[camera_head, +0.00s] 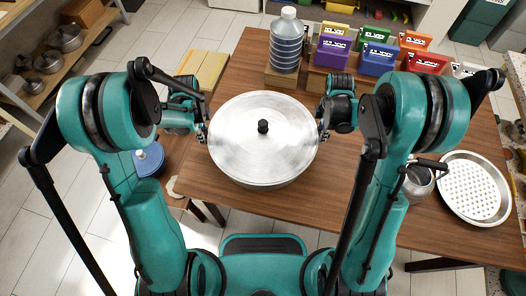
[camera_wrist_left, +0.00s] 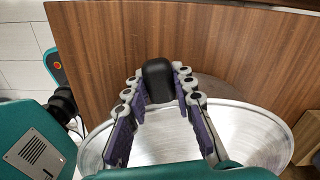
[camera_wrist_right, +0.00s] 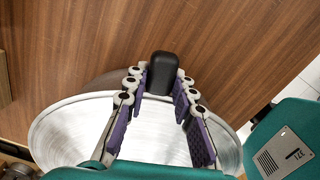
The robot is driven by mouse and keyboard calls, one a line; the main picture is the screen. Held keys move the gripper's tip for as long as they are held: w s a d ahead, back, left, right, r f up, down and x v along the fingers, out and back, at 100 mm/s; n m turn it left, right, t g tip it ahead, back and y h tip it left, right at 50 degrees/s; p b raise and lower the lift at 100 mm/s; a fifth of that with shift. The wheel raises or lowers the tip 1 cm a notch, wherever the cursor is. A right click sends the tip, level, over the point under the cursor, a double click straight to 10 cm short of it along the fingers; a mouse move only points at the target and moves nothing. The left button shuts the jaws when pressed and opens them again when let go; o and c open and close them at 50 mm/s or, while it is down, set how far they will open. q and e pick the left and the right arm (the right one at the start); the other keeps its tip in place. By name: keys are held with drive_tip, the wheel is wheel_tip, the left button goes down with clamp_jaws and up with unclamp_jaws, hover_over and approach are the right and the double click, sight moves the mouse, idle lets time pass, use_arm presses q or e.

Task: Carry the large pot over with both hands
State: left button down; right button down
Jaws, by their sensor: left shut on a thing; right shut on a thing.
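The large pot (camera_head: 262,150) is silver with a flat round lid and a black knob (camera_head: 263,127) in the middle. It is at the left part of the wooden table, in front of me; whether it touches the table I cannot tell. My left gripper (camera_head: 203,133) is at the pot's left side, shut on a black side handle (camera_wrist_left: 158,80). My right gripper (camera_head: 323,130) is at the pot's right side, shut on the other black side handle (camera_wrist_right: 163,75). The lid also fills the lower part of both wrist views.
A large water bottle (camera_head: 287,42) stands on a wooden block behind the pot. Several coloured boxes with labels (camera_head: 378,58) line the back.

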use_arm(q)
drive_tip(key=shift+f, duration=0.4)
use_arm(e)
drive_tip(key=shift+f, duration=0.4)
use_arm(q)
drive_tip(key=c, duration=1.3)
unclamp_jaws()
drive_tip(key=shift+r, duration=0.1)
use_arm(e)
drive_tip(key=c, duration=1.3)
unclamp_jaws()
drive_tip(key=shift+o, duration=0.2)
use_arm(q)
wheel_tip(320, 180, up, 12)
drive_tip(key=shift+f, duration=0.2)
use_arm(e)
drive_tip(key=shift+r, duration=0.25)
use_arm(q)
drive_tip(key=shift+r, duration=0.15)
use_arm(e)
wheel_tip(320, 180, up, 12)
drive_tip(key=shift+f, duration=0.2)
